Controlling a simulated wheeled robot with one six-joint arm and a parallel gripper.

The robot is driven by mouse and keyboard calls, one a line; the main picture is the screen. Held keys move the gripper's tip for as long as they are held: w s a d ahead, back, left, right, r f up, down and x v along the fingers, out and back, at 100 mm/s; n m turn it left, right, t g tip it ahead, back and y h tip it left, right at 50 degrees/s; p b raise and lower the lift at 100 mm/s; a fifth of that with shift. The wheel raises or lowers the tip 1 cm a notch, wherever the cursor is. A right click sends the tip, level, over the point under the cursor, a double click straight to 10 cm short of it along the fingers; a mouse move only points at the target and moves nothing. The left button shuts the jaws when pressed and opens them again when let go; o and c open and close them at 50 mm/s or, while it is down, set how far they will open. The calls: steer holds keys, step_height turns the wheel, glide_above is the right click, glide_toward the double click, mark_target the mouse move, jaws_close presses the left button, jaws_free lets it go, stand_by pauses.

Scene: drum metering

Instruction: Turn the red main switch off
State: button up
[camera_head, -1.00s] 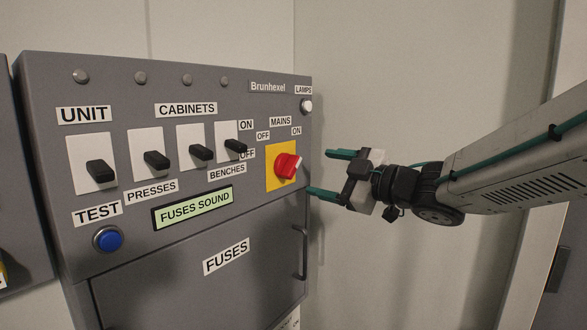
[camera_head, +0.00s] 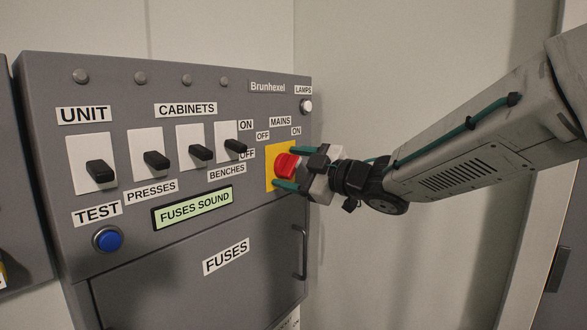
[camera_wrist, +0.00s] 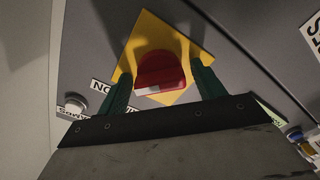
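The red main switch (camera_head: 287,166) is a rotary knob on a yellow plate (camera_head: 271,154), under the MAINS label between OFF and ON. In the wrist view the red knob (camera_wrist: 160,73) has a white mark at its near edge, on the ON side. My gripper (camera_head: 290,168) is at the switch, its green fingers open, one above and one below the knob. In the wrist view the fingers (camera_wrist: 160,88) stand on either side of the knob, with gaps visible; contact is not clear.
The grey panel also carries several black toggle switches (camera_head: 155,163), a blue TEST button (camera_head: 108,239) and a white lamp button (camera_head: 306,106). A door handle (camera_head: 302,252) sits below the main switch. Free room lies right of the panel.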

steer(key=c, duration=0.7)
steer(key=shift+c, duration=0.2)
steer(key=shift+n, duration=0.5)
steer(key=n, duration=0.3)
steer(key=shift+n, duration=0.4)
steer(key=n, duration=0.4)
steer(key=shift+n, duration=0.3)
steer(key=n, duration=0.4)
steer(key=shift+n, duration=2.2)
